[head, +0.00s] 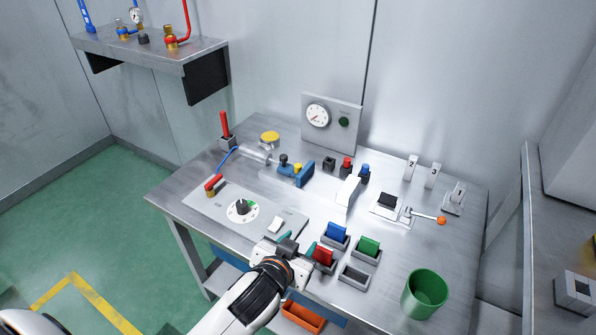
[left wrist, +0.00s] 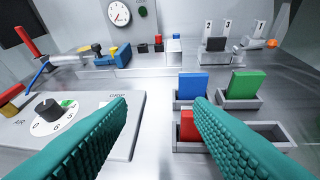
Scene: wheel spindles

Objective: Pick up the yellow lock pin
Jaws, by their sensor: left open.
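A small yellow pin (head: 297,168) stands in a blue fixture (head: 305,174) near the middle back of the table, beside a black knob (head: 284,158). In the left wrist view the yellow pin (left wrist: 113,50) shows small and far off, on the blue fixture (left wrist: 122,58). My left gripper (head: 298,243) is at the table's front, well short of the pin, between the dial panel and the coloured blocks. Its teal fingers (left wrist: 160,103) are apart with nothing between them. My right gripper does not show.
A dial panel (head: 230,212) lies left of my left gripper. A red block (head: 324,255), a blue block (head: 337,231) and a green block (head: 370,244) sit in grey holders close on its right. A green cup (head: 424,293) stands at front right. Bare tabletop lies toward the fixture.

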